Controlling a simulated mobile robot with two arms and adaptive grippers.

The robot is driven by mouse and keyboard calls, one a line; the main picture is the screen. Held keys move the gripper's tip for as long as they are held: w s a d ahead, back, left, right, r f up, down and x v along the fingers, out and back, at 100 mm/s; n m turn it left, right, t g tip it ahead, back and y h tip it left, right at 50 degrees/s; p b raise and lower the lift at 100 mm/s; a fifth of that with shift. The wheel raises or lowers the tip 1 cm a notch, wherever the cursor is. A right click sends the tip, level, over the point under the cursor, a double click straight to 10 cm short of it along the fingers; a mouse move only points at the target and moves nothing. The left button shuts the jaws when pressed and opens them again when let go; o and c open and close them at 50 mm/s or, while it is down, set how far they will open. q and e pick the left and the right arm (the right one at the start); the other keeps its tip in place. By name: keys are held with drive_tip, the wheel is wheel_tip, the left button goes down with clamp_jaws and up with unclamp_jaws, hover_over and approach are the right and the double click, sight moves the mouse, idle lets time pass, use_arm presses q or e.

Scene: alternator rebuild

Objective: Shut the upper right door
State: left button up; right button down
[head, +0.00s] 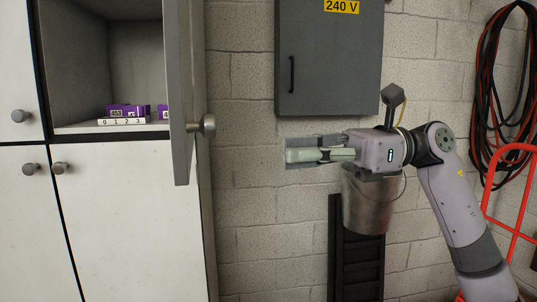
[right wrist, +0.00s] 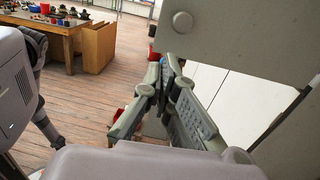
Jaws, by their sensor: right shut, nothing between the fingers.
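The upper right door (head: 178,90) of the white cabinet stands open. In the head view I see it nearly edge-on, with its round metal knob (head: 205,125) on the right side. My right gripper (head: 290,155) is shut and empty. It points left, to the right of the knob and a little lower in the picture, with a clear gap between. In the right wrist view, the shut fingers (right wrist: 169,62) show below a grey panel (right wrist: 250,40) that looks like the door, with a round knob (right wrist: 182,22). My left gripper is not in view.
The open compartment (head: 120,60) holds purple items and a numbered white strip (head: 122,121). A grey electrical box (head: 325,60) hangs on the block wall. A metal bucket (head: 372,210) is behind my right gripper. A red hand truck (head: 505,200) stands at the far right.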

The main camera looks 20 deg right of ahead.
sight(188, 160)
drive_tip(key=a+p, duration=0.1)
drive_tip(key=a, duration=0.2)
drive_tip(key=w+a+p, duration=0.1)
drive_tip(key=a+p, duration=0.1)
drive_tip(key=a, duration=0.2)
drive_tip(key=w+a+p, duration=0.1)
drive_tip(key=a, duration=0.3)
drive_tip(key=shift+a+r, duration=0.1)
drive_tip(key=shift+r, duration=0.1)
drive_tip(key=shift+w+a+f+p, duration=0.15)
drive_tip(key=shift+a+p, duration=0.15)
drive_tip(key=shift+a, duration=0.25)
